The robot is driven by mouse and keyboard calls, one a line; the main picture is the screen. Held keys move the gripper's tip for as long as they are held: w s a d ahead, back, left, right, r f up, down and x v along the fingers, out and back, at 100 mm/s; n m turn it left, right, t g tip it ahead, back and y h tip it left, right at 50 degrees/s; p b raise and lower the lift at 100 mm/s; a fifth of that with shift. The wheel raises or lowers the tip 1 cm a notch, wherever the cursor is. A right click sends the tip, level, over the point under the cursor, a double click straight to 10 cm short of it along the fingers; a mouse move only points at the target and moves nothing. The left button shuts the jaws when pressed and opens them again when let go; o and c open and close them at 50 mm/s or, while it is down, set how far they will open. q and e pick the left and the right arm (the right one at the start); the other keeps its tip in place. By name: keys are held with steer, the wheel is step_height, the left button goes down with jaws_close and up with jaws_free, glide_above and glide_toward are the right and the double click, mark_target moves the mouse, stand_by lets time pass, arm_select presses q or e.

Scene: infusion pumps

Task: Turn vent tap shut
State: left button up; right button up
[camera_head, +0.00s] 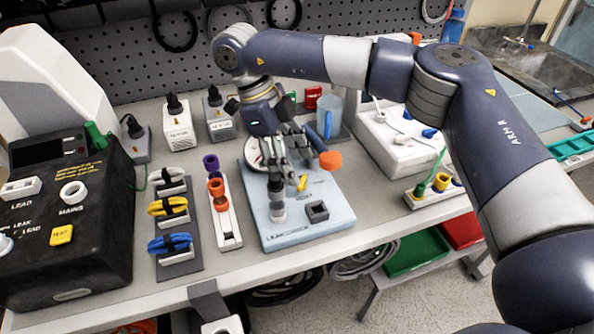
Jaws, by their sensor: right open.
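My right gripper (290,160) points down over the pale blue board (318,226), whose front edge is marked with a word that starts with LEAK. Its fingers are open. A small yellow lever (301,183) on the board, which looks like the vent tap, is just below and right of the fingers; I cannot tell whether they touch it. An orange round knob (330,160) is right of the fingers. A grey upright cylinder (277,208) stands left of the lever, and a dark square block (317,211) is at the right. The gripper hides part of the board behind. My left gripper is not in view.
A black tester (70,225) stands at the left. A rack of coiled leads (176,250) and a white strip with coloured caps (228,232) lie beside the board. A clear jug (328,115) stands behind; a white device (402,145) is at the right.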

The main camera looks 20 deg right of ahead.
mark_target(301, 179)
steer(key=shift+x, duration=1.55)
steer(key=shift+c, duration=0.3)
steer(key=shift+s, duration=0.1)
steer(key=c, duration=1)
steer(key=m+y, duration=0.1)
steer(key=m, duration=0.2)
steer(key=shift+d+g, duration=0.1)
steer(key=shift+g, duration=0.3)
steer(key=m, duration=0.1)
steer(key=m+y, duration=0.1)
steer(key=m+p, duration=0.1)
steer(key=m, duration=0.1)
steer(key=shift+w+d+r+g, duration=0.1)
steer(key=shift+w+d+g, duration=0.1)
steer(key=shift+w+g, duration=0.1)
steer(key=shift+w+a+m+y, duration=0.15)
steer(key=shift+m+y, duration=0.45)
steer(key=shift+m, duration=0.6)
